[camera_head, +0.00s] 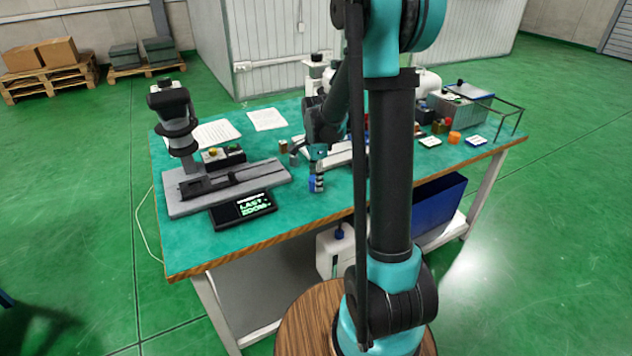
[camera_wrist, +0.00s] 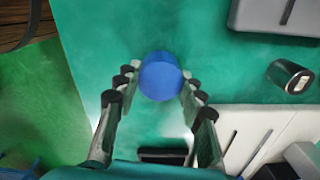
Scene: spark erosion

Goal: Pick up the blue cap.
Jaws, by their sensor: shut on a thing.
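The blue cap (camera_wrist: 161,76) is a round, plain blue piece, seen from above in the wrist view. The fingers of my gripper (camera_wrist: 159,86) stand on its left and right sides and are shut on it. In the head view my gripper (camera_head: 317,180) points down at the front middle of the green table, with a bit of blue between its fingers. I cannot tell whether the cap touches the table top or is just above it.
A grey microscope-like stand (camera_head: 180,140) and a dark display (camera_head: 242,210) are left of my gripper on the table (camera_head: 290,222). A small metal cylinder (camera_wrist: 290,76) lies to the right in the wrist view. Papers and small blocks are farther back. The table's front edge is close.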

